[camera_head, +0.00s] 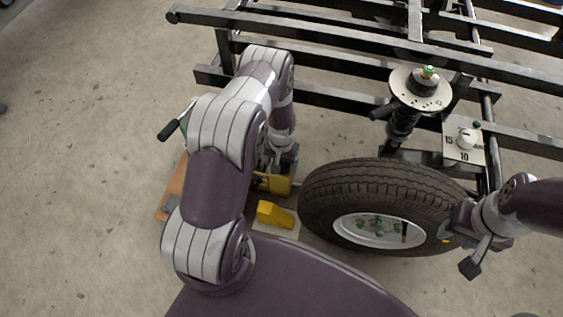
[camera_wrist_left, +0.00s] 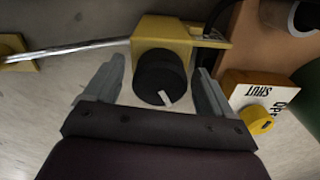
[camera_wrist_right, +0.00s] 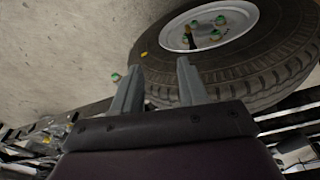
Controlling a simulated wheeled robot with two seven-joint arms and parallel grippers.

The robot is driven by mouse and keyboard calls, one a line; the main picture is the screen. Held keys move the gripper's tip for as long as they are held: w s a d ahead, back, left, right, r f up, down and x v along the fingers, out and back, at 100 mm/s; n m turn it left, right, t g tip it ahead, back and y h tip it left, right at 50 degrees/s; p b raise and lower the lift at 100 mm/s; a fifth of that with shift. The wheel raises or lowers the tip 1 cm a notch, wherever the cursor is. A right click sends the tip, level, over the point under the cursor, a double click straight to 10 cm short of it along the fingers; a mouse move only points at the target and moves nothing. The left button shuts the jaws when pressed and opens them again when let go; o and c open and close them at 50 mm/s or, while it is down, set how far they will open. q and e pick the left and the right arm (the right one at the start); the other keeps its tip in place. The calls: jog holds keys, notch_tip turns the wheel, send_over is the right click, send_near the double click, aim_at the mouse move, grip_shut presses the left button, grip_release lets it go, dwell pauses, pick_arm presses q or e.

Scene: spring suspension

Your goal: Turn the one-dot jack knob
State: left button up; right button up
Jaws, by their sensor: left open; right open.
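In the left wrist view a round black knob (camera_wrist_left: 160,78) with a white pointer mark sits on the face of a yellow jack body (camera_wrist_left: 163,30). The pointer is toward the lower right. No dot marking is legible. My left gripper (camera_wrist_left: 159,72) is open, with one finger on each side of the knob and visible gaps between. The jack's yellow body (camera_head: 276,184) shows below my left gripper in the head view, partly hidden by my arm. My right gripper (camera_wrist_right: 160,67) is open and empty beside the wheel; it shows at the right of the head view (camera_head: 460,251).
A tyre (camera_head: 335,190) lies right of the jack. A yellow knob (camera_wrist_left: 257,119) with a SHUT/OPEN plate (camera_wrist_left: 249,86) is right of the black knob. A spring strut (camera_head: 402,122), a numbered dial plate (camera_head: 464,153) and black frame rails (camera_head: 330,58) stand behind. Floor is clear at left.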

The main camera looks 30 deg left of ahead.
aim_at(281, 162)
pick_arm(q)
notch_tip(281, 162, up, 13)
jog(key=p, duration=0.7)
jog(key=shift+f, duration=0.2)
notch_tip(281, 162, down, 12)
jog(key=n+b, duration=0.4)
jog(key=b, duration=0.1)
jog(key=n+b, duration=0.4)
jog(key=n, duration=0.1)
jog(key=shift+d+f+b, duration=0.15)
jog(key=shift+b, duration=0.2)
